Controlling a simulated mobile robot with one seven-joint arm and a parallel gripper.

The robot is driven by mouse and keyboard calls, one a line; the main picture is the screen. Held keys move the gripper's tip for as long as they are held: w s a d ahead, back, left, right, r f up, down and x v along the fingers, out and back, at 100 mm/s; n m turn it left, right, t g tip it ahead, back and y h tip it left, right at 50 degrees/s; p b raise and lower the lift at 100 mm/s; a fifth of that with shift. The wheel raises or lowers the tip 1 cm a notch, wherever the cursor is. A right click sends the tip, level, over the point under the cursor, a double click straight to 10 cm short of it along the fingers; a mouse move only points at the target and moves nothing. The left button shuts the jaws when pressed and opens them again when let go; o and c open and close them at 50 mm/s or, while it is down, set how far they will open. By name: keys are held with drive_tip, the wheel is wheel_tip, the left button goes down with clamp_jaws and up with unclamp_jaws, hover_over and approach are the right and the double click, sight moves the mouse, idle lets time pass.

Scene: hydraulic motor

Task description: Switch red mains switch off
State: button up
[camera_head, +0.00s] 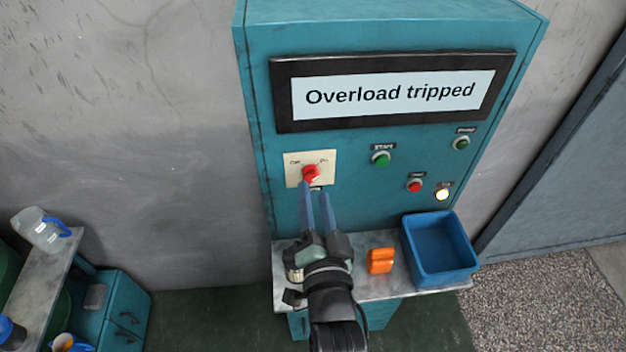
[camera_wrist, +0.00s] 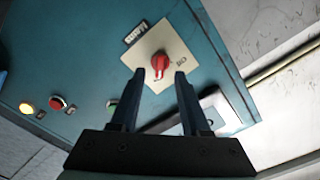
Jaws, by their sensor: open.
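The red mains switch (camera_head: 311,174) is a rotary knob on a cream plate (camera_head: 294,167) with small labels on either side, at the lower left of the teal cabinet front. My gripper (camera_head: 316,190) is just below the knob in the head view, its two blue-grey fingers pointing up at it. In the wrist view, the red mains switch (camera_wrist: 160,62) lies between and slightly beyond the open fingertips of my gripper (camera_wrist: 154,74). Nothing is held, and I cannot tell whether a finger touches the knob.
The cabinet display (camera_head: 390,92) reads "Overload tripped". Green buttons (camera_head: 381,158), a red button (camera_head: 415,185) and a lit lamp (camera_head: 442,194) sit to the right. A shelf below holds an orange object (camera_head: 380,260) and a blue bin (camera_head: 440,248).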

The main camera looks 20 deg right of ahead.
sight(312, 181)
drive_tip(key=shift+x, duration=1.55)
clamp_jaws()
